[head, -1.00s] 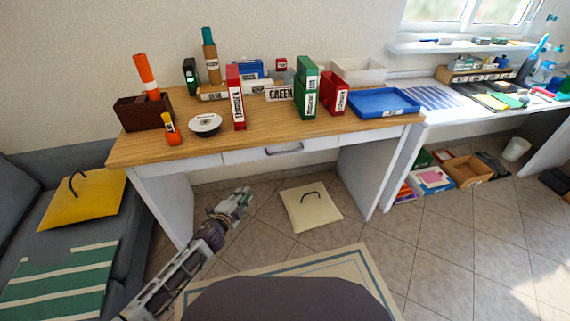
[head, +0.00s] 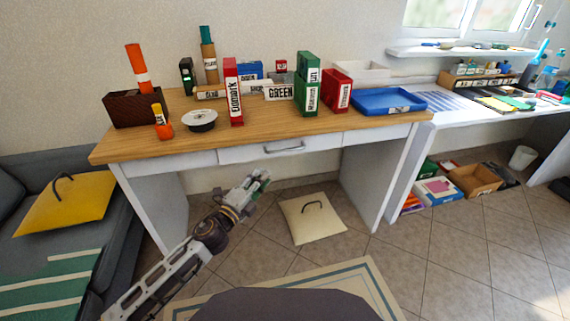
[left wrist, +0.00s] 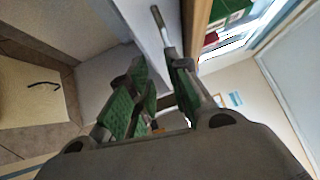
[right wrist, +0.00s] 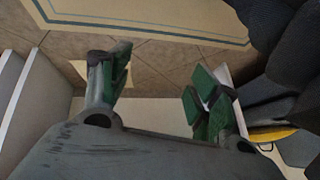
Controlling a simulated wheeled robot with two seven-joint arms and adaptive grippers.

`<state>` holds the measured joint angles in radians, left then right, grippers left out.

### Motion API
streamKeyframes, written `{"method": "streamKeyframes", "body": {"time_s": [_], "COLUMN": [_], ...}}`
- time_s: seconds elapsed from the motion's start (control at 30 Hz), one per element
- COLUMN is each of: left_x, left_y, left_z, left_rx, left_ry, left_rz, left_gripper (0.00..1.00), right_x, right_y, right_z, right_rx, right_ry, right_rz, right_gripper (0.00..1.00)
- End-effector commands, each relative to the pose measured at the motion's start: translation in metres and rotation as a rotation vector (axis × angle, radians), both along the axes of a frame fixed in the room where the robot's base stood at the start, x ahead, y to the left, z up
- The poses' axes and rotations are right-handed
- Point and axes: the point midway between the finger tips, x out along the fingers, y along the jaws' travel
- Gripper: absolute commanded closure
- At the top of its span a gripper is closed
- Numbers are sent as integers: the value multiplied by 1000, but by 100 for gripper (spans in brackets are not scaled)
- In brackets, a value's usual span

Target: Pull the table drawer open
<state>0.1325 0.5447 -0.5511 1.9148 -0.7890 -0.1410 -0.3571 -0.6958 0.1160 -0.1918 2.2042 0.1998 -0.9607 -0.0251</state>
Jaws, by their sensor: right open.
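The wooden-topped table (head: 300,130) has a white drawer front (head: 235,155) under its middle. The drawer looks flush with the table front. A grey bar handle (head: 284,148) is on it, and it also shows in the left wrist view (left wrist: 160,24). My left gripper (head: 262,179) is below and a little left of the handle, apart from it. In the left wrist view its green-padded fingers (left wrist: 160,72) are apart and empty, with the handle beyond the tips. My right gripper (right wrist: 160,75) is open and empty, pointing at the floor. It is outside the head view.
A cream cushion (head: 312,218) lies on the floor below. A grey sofa with a yellow cushion (head: 65,203) is at the left.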

Motion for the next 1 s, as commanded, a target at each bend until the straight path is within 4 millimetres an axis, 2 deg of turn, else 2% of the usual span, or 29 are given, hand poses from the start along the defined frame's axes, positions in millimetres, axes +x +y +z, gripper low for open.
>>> {"method": "streamKeyframes", "body": {"time_s": [0.2, 0.6, 1.0], "left_x": [-6, -6, 6], "left_y": [-7, -8, -14], "left_z": [7, 8, 10], "left_rx": [18, 20, 19], "left_ry": [-41, -43, -43], "left_rz": [-19, -19, -19], "left_gripper": [81, 81, 81], "right_x": [0, 0, 0], "right_y": [1, 2, 2], "right_z": [3, 4, 2], "right_rx": [8, 8, 11], "right_ry": [-8, -8, -12], "right_rz": [4, 4, 1], "right_gripper": [38, 38, 38]}}
